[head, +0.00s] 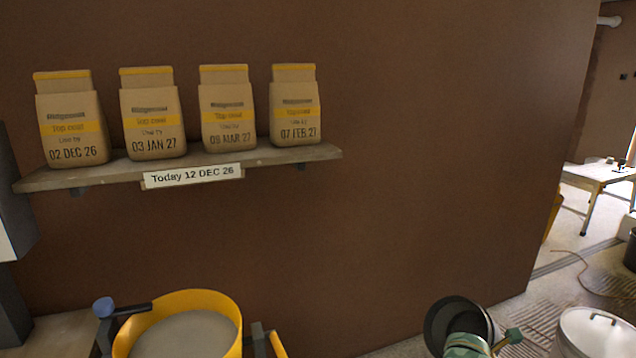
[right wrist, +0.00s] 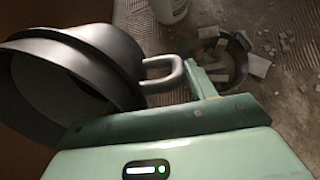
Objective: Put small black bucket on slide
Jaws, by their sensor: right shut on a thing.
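A small black bucket (head: 452,312) hangs at the lower middle right of the head view, tilted with its mouth showing. My green right gripper (head: 492,345) is right at it. In the right wrist view, the black bucket (right wrist: 98,48) is tipped on its side at the upper left. My right gripper (right wrist: 188,84) is shut on its grey loop handle. The bucket's inside is dark and partly out of view. I cannot pick out a slide in either view. My left gripper is not in view.
A yellow tub (head: 236,318) of grey material stands at lower left. A shelf (head: 110,172) holds several dated bags above it. A white lidded bin (head: 595,335) stands at lower right. A dark rubble bucket (right wrist: 243,73) stands on the littered floor. A white table (head: 600,172) is far right.

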